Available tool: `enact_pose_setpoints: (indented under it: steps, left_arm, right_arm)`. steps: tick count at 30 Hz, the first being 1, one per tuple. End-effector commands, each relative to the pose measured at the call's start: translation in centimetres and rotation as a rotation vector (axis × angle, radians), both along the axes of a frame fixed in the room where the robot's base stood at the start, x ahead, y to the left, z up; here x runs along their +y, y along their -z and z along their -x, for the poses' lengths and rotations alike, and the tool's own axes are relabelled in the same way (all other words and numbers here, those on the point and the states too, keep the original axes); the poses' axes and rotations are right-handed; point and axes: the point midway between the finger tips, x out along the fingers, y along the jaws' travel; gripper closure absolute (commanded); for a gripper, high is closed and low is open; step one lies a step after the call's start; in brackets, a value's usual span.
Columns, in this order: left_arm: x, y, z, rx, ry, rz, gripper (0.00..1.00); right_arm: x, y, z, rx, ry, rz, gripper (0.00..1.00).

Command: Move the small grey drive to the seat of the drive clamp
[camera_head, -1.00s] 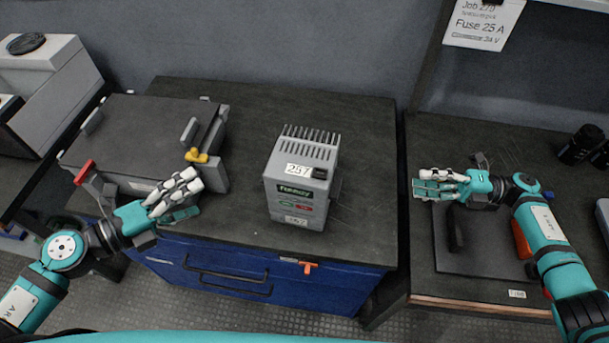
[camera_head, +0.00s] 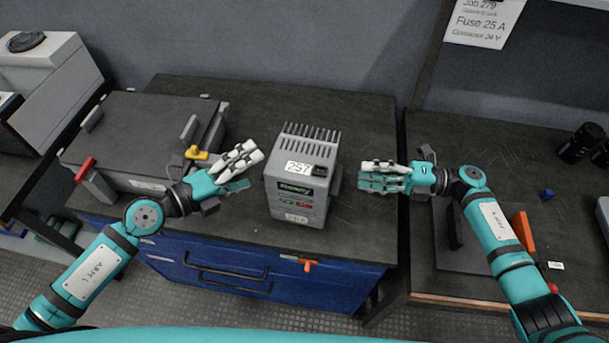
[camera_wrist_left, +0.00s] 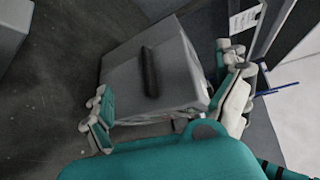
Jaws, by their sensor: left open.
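My left gripper (camera_head: 250,168) is open just left of the drive. In the left wrist view a grey box, seemingly the drive (camera_wrist_left: 180,70), with a dark handle, lies beyond and between its spread fingers (camera_wrist_left: 165,105); contact cannot be told. My right gripper (camera_head: 368,177) is just right of the drive, fingers extended and apart, holding nothing visible. A dark plate (camera_head: 482,262) with a black upright and orange lever, possibly the drive clamp, is on the right bench.
A dark-topped box (camera_head: 140,135) with a yellow knob (camera_head: 196,153) and red lever stands left of the drive. A blue drawer (camera_head: 225,270) is below. A gap separates the benches. Black cylinders (camera_head: 580,143) stand far right. The bench behind the drive is clear.

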Motion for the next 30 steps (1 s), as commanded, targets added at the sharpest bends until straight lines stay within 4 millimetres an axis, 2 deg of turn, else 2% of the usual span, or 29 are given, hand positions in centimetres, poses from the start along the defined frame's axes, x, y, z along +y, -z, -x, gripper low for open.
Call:
enact_pose_setpoints:
  steps: [3, 9, 22, 30]
  left_arm:
    - [-1.6, 0.3, -1.6, -0.002, 0.0, 0.004, 0.0]
    - [-3.1, 0.9, -3.1, 0.0, -0.001, 0.001, 0.0]
    - [-3.5, 1.1, -3.5, 0.001, 0.0, 0.0, 0.0]
    - [-3.5, 1.1, -3.5, 0.002, -0.001, -0.001, 0.35]
  right_arm:
    - [2.2, -0.1, -0.1, 0.0, -0.001, -0.003, 0.63]
    - [4.4, 0.0, -0.2, 0.0, -0.001, 0.0, 0.63]
    - [5.1, 0.0, -0.3, 0.001, 0.0, 0.0, 0.63]
    - [5.1, 0.0, -0.3, 0.0, 0.0, 0.001, 0.99]
